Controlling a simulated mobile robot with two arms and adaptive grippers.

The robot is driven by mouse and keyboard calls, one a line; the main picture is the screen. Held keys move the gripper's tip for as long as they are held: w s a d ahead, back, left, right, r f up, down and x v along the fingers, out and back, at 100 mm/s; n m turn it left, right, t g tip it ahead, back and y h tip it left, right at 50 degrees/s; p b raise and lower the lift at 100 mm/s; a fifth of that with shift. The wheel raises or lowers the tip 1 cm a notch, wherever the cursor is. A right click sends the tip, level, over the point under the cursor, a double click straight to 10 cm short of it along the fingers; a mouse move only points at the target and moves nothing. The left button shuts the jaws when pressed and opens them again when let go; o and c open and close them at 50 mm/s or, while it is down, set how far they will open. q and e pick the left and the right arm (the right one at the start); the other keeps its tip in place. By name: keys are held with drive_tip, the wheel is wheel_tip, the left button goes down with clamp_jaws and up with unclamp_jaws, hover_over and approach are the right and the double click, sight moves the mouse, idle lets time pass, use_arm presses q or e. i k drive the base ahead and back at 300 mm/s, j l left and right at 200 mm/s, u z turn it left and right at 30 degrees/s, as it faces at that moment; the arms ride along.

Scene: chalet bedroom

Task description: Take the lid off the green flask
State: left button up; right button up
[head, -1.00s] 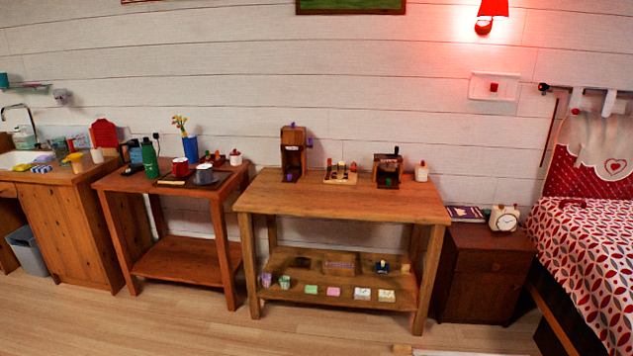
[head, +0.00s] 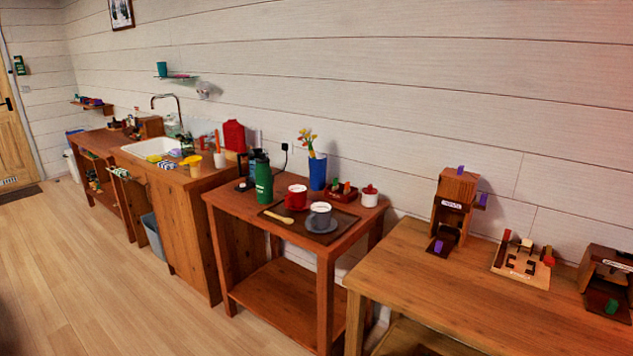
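The green flask (head: 263,180) stands upright at the left back of the small wooden table (head: 238,207). Its top part is dark (head: 261,155) and looks like a lid in place, though it is small in the head view. A dark object stands close behind the flask on its left, partly hidden by it. Neither of my grippers shows in the head view.
Near the flask are a red mug (head: 296,197), a tray (head: 342,222) with a grey cup (head: 320,213) and wooden spoon (head: 278,216), a blue vase (head: 317,172) and a white pot (head: 369,198). A larger table (head: 400,275) stands right, a sink counter left. Floor (head: 110,285) is open at left.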

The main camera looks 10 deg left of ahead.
sight(262, 160)
drive_tip(key=i+j+u, duration=0.25)
drive_tip(key=i+u, duration=1.1)
drive_tip(key=u, duration=0.15)
